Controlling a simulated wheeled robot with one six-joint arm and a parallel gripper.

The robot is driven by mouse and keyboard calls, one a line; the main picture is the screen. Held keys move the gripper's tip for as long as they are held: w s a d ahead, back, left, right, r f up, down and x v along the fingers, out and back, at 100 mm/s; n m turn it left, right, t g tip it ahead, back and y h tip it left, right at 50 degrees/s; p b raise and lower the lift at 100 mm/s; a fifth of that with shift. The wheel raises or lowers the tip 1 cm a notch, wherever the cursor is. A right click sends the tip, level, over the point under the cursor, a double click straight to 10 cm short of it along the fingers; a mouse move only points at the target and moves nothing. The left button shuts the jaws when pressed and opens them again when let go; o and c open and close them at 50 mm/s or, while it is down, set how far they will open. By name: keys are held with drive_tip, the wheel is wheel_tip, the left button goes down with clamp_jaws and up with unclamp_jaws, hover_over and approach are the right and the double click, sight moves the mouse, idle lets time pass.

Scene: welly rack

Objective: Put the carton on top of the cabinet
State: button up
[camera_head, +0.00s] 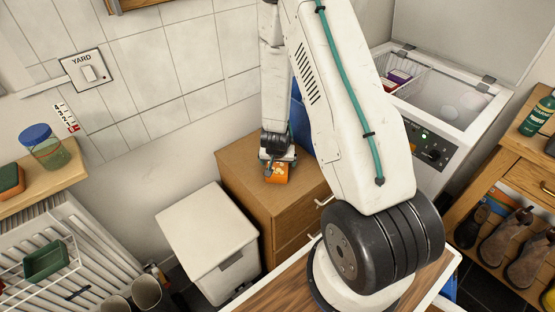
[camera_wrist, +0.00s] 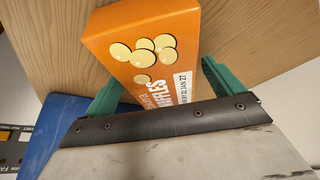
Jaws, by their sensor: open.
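The carton (camera_head: 277,174) is orange and is at the top of the wooden cabinet (camera_head: 239,168), near its middle. In the wrist view the carton (camera_wrist: 135,50) shows yellow round shapes and white lettering, with the wood of the cabinet (camera_wrist: 235,30) behind it. My gripper (camera_head: 277,158) is over the cabinet top, pointing down at the carton. In the wrist view its green fingers (camera_wrist: 163,86) are apart, one on each side of the carton, with a visible gap at the right finger. The carton's lower edge is too small to tell exact contact.
A white lidded bin (camera_head: 205,235) stands left of the cabinet. An open chest freezer (camera_head: 435,105) with a basket is at the back right. A blue object (camera_head: 301,125) stands close behind the cabinet. A shoe rack (camera_head: 500,190) is at the right.

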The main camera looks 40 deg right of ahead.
drive_tip(key=s+a+r+n+y, duration=0.2)
drive_tip(key=a+r, duration=0.4)
drive_tip(key=r, duration=0.4)
drive_tip(key=s+a+r+n+t+y, duration=0.15)
drive_tip(key=a+r, duration=0.35)
drive_tip(key=r, duration=0.5)
drive_tip(key=s+a+r+n+y, duration=0.2)
drive_tip(key=a+r, duration=0.4)
drive_tip(key=r, duration=0.5)
drive_tip(key=s+r+n+g+h, duration=0.1)
drive_tip(key=s+r, duration=0.4)
drive_tip(key=s, duration=0.5)
drive_tip(key=s+r+n+g+h, duration=0.1)
drive_tip(key=s+r+n+g, duration=0.1)
drive_tip(key=s+r, duration=0.4)
drive_tip(key=s, duration=0.5)
drive_tip(key=shift+g+h, duration=0.25)
